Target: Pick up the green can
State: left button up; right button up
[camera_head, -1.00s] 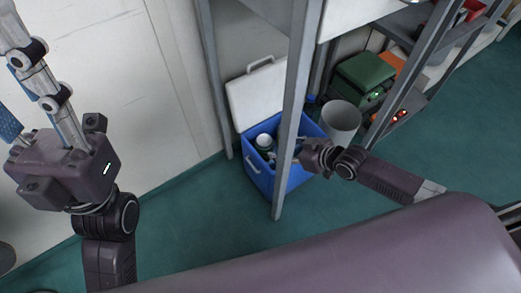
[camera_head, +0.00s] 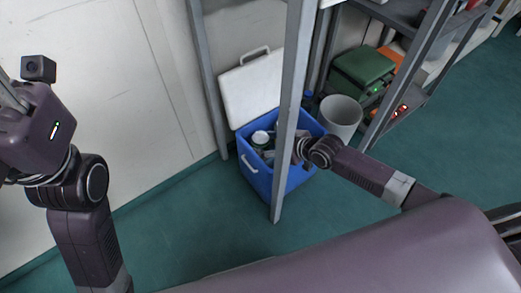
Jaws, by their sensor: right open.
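The blue cooler (camera_head: 262,184) stands open on the floor with its white lid (camera_head: 250,92) tipped up behind it. Inside, at its left, a can with a pale top and a green side (camera_head: 260,144) shows; it looks like the green can. My right gripper (camera_head: 284,153) reaches into the cooler from the right and is open. A grey post hides part of it and part of the cooler's inside, so I cannot tell whether it touches anything. My left gripper is at the upper left edge; only its body shows and its fingertips are out of view.
The grey rack post (camera_head: 288,115) stands just in front of the cooler. A grey bin (camera_head: 341,115) is right of the cooler, close to my right arm. A green case (camera_head: 362,72) sits behind the bin. The teal floor left of the cooler is clear.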

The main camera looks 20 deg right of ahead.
jog(key=shift+c, duration=0.2)
jog(key=shift+w+r, duration=0.1)
jog(key=c, duration=1.2)
